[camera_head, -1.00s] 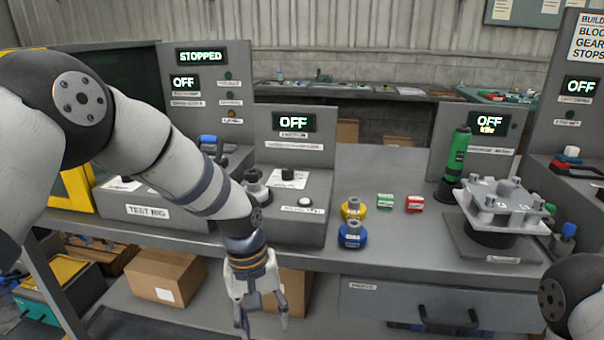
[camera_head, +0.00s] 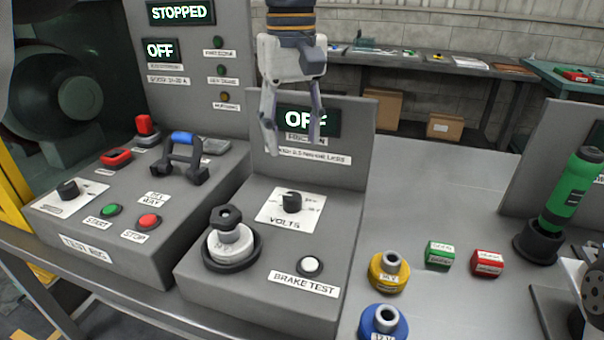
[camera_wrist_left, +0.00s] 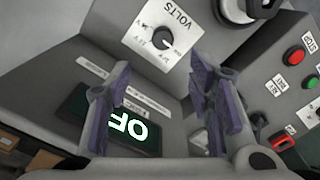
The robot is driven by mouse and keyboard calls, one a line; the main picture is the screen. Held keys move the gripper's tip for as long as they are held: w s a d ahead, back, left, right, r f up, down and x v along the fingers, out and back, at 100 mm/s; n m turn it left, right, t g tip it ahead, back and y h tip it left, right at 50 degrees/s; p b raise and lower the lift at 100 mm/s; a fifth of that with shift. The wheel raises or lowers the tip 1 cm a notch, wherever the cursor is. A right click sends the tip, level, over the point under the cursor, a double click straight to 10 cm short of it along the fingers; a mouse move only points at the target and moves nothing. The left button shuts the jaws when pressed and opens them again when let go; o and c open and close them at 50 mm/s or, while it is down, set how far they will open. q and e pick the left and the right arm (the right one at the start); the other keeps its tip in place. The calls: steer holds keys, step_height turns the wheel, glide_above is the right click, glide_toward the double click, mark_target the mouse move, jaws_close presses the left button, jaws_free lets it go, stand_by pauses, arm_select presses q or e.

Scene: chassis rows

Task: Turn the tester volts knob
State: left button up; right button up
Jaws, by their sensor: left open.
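The volts knob (camera_head: 291,202) is a black knob on a white plate labelled VOLTS, on top of the grey tester (camera_head: 207,285). My left gripper (camera_head: 290,148) is open and empty, pointing down in front of the tester's OFF display (camera_head: 309,122), above the knob and apart from it. In the left wrist view the volts knob (camera_wrist_left: 162,38) shows beyond the gap between the open fingers (camera_wrist_left: 160,100). My right gripper is not in view.
A round clamp with a black star knob (camera_head: 229,240) and a white BRAKE TEST button (camera_head: 310,266) are near the volts knob. The test rig with a blue-topped handle (camera_head: 182,150) stands left. Yellow (camera_head: 389,271) and blue (camera_head: 383,322) pieces stand right.

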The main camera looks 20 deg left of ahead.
mark_target(293, 197)
arm_select(q)
steer(key=f, duration=0.7)
steer(key=s+f, duration=0.1)
steer(key=f, duration=0.3)
steer(key=shift+w, duration=0.1)
steer(key=shift+c, duration=0.6)
jaws_close()
